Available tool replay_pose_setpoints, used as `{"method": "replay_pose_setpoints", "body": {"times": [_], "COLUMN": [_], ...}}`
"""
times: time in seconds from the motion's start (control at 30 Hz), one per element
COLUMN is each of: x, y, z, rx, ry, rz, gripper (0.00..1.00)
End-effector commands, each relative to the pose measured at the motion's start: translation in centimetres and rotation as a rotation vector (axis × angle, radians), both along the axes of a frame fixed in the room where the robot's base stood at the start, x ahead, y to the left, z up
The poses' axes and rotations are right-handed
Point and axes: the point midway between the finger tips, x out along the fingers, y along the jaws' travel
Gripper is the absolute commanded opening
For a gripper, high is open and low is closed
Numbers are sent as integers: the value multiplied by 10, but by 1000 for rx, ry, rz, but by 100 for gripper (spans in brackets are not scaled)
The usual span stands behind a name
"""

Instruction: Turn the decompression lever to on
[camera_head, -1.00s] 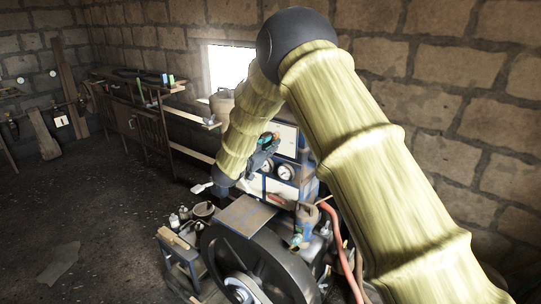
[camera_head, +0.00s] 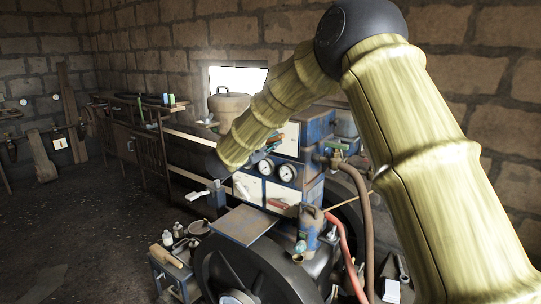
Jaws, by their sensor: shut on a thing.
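My arm comes in from the right, bends at a dark elbow at the top and reaches down left to a dark wrist joint. I cannot tell which part is the decompression lever.
A blue cabinet with two round gauges (camera_head: 287,172) stands behind the engine. A blue can (camera_head: 309,229), a red hose (camera_head: 345,250) and a brown hose (camera_head: 367,215) crowd the right. A small blue stand (camera_head: 170,265) with bottles is at left. The floor (camera_head: 80,220) beyond is clear.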

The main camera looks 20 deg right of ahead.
Motion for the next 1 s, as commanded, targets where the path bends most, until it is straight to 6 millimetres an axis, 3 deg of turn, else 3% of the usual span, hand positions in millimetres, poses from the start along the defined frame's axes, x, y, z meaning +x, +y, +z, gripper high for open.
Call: {"method": "replay_pose_setpoints", "body": {"times": [0.03, 0.5, 1.0], "x": [0, 0, 0], "y": [0, 0, 1], "z": [-9, -7, -2], "rx": [24, 226, 323], "ry": [-27, -284, -407], "rz": [-1, -1, -1], "gripper": [0, 0, 0]}}
